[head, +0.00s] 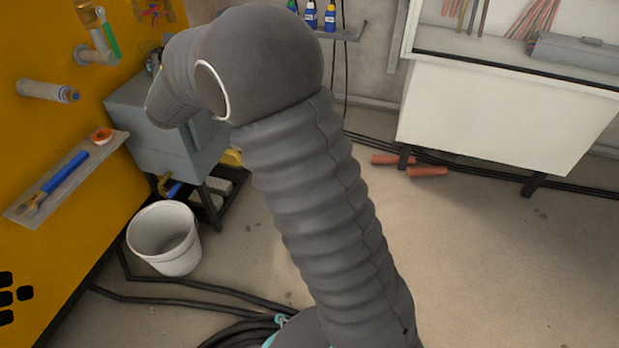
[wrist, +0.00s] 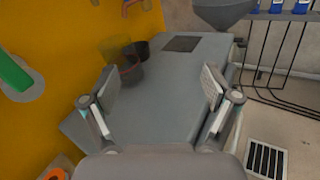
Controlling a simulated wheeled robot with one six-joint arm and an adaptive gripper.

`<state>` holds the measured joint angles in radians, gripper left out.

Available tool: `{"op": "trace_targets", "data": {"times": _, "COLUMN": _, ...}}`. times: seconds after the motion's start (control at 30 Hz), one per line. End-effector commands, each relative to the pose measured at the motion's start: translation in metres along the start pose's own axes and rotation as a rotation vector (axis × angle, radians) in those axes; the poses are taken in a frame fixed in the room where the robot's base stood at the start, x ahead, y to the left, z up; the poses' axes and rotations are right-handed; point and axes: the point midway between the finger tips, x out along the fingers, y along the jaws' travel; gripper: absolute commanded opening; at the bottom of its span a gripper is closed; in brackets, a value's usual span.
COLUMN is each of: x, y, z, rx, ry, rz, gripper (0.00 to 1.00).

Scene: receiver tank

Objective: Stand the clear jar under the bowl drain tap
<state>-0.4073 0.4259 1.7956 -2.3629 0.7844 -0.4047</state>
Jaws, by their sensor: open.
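In the wrist view a clear, faintly yellow-green jar (wrist: 120,55) stands on the grey tank top (wrist: 165,115), near the yellow wall. My left finger partly overlaps it in the picture. My gripper (wrist: 160,82) is open and empty, with its fingers spread over the tank top and the jar beyond the left finger. A grey bowl with a tapering underside (wrist: 222,14) shows at the top right, cut off by the frame. I cannot make out its drain tap.
A dark cup (wrist: 136,52) stands close behind the jar. A dark square (wrist: 180,44) marks the tank top. A white bucket (head: 164,237) stands on the floor below the tank (head: 165,143). A wall shelf (head: 58,183) holds a blue-handled tool. Black hoses (head: 190,300) cross the floor.

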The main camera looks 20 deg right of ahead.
Motion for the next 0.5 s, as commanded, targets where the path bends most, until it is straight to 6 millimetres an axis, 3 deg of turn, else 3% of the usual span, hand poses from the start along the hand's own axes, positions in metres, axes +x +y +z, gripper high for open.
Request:
{"op": "trace_targets", "data": {"times": 0.03, "x": -0.009, "y": -0.028, "z": 0.022, "rx": 0.086, "ry": -0.005, "rz": -0.070, "gripper": 0.87}}
{"op": "trace_targets", "data": {"times": 0.2, "x": -0.056, "y": -0.125, "z": 0.066, "rx": 0.432, "ry": -0.005, "rz": -0.331, "gripper": 0.87}}
{"op": "trace_targets", "data": {"times": 0.33, "x": -0.106, "y": -0.188, "z": 0.081, "rx": 0.704, "ry": -0.012, "rz": -0.520, "gripper": 0.87}}
{"op": "trace_targets", "data": {"times": 0.5, "x": -0.182, "y": -0.252, "z": 0.082, "rx": 1.068, "ry": -0.030, "rz": -0.752, "gripper": 0.87}}
